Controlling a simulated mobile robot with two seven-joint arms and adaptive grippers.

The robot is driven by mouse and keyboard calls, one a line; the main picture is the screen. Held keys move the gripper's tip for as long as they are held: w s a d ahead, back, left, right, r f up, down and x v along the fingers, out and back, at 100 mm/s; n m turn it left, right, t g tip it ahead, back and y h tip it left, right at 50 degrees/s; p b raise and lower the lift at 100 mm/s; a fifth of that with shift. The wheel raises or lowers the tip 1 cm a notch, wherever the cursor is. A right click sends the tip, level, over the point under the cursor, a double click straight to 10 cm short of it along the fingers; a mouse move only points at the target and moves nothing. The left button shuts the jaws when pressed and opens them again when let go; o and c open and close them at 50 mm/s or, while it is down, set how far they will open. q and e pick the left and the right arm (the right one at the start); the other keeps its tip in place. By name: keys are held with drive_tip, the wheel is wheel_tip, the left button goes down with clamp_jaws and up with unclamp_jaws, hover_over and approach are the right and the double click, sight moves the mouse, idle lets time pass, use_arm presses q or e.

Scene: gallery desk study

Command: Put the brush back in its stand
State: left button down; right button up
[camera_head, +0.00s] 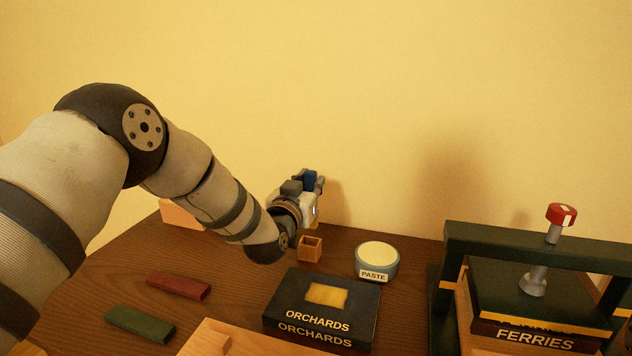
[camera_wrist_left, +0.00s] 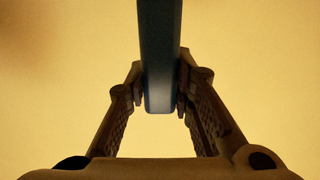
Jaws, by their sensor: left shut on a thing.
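My left gripper (camera_head: 314,183) is shut on a blue bar-shaped thing, which I take to be the brush (camera_head: 310,178). In the left wrist view the brush (camera_wrist_left: 160,60) runs between the two fingers (camera_wrist_left: 160,98) and out of the top of the picture. Its bristles cannot be made out. A small square open-topped wooden box, which looks like the stand (camera_head: 309,252), is on the desk below the gripper. The gripper is above the stand and apart from it. My right gripper is not in view.
A paste tub (camera_head: 377,262) stands right of the stand. The black ORCHARDS book (camera_head: 365,318) lies in front. A dark green press (camera_head: 455,240) holding the FERRIES book (camera_head: 535,338) stands at right. Red (camera_head: 178,285) and green (camera_head: 140,322) bars lie at left. Bare desk (camera_head: 235,285) lies between.

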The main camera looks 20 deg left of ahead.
use_arm(q)
drive_tip(key=shift+a+f, duration=0.1)
drive_tip(key=shift+f, duration=0.4)
wheel_tip(320, 180, down, 5)
drive_tip(key=shift+a+f+b, duration=0.1)
drive_tip(key=shift+b, duration=0.85)
drive_tip(key=shift+f, duration=0.35)
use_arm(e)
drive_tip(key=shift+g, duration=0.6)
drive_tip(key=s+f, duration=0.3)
use_arm(q)
drive_tip(key=shift+f+b, duration=0.4)
drive_tip(key=shift+f, duration=0.2)
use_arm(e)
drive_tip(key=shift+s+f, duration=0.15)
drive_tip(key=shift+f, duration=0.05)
